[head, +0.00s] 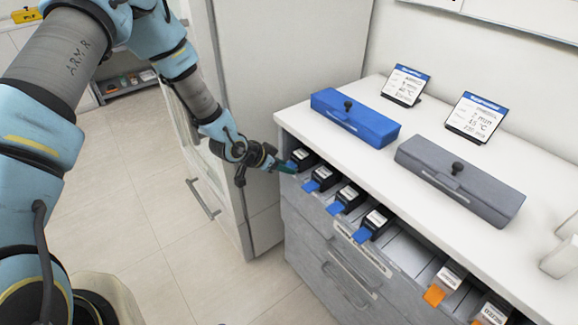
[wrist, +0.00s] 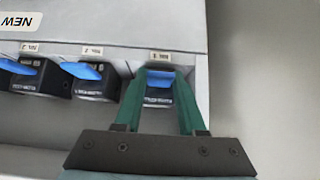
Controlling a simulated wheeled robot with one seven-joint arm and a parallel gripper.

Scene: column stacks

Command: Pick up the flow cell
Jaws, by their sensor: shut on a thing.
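A black flow cell with a white label and a blue tab (head: 303,156) sits in the end slot of the drawer front nearest the tall cabinet. My gripper (head: 287,166) reaches to it from the left. In the wrist view the green fingers of my gripper (wrist: 160,78) are shut on either side of this flow cell (wrist: 159,97), near its blue tab. The flow cell is still in its slot in the row. Its rear part is hidden inside the slot.
Several similar blue-tabbed cells, such as one next to it (head: 324,176), stand in the row. Orange-tabbed cells (head: 446,284) are farther right, past empty slots. A blue box (head: 355,118), a grey box (head: 460,180) and two sign cards (head: 477,118) stand on the counter.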

